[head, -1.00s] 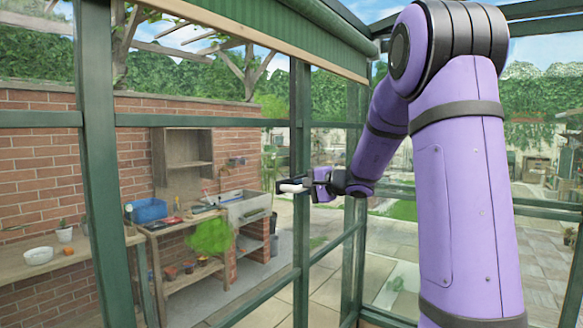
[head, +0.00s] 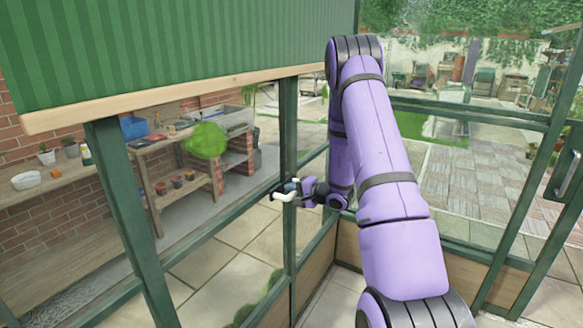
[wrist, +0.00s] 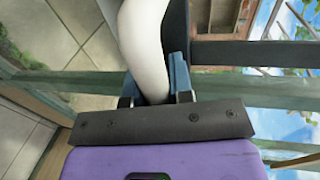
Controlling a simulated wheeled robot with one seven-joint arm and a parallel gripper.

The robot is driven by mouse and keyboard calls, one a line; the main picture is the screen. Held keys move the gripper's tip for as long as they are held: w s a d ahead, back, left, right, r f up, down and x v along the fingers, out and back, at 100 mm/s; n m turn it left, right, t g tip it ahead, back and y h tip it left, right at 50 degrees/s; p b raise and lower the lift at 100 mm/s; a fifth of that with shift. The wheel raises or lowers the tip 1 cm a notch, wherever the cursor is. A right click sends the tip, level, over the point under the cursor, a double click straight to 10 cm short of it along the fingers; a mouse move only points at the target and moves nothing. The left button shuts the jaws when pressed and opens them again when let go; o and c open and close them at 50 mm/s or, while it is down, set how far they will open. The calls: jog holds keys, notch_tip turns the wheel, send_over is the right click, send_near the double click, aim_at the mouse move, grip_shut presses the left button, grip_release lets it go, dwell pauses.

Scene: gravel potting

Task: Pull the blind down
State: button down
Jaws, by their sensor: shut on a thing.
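The green striped blind (head: 180,45) hangs across the upper part of the window, with a pale wooden bar (head: 180,97) along its lower edge. My gripper (head: 290,190) is well below that bar, beside a green window post. It is shut on a smooth white handle (head: 283,197). In the wrist view, the curved white handle (wrist: 143,45) sits between the blue-grey fingers of my gripper (wrist: 155,85). I cannot see how the handle joins the blind. The top of the blind is out of view.
Green window posts (head: 130,200) and a low sill stand close to my gripper. Beyond the glass are a potting bench (head: 150,145) with a blue crate (head: 133,128), a white bowl (head: 26,180) and a brick wall. Paving lies outside.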

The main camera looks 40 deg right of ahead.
notch_tip(320, 180, down, 34)
jog(key=shift+f, duration=0.2)
jog(key=shift+s, duration=0.1)
jog(key=c, duration=1.4)
grip_release()
jog(key=shift+c, duration=0.2)
jog(key=shift+o, duration=0.7)
jog(key=shift+f, duration=0.2)
jog(key=shift+r, duration=0.1)
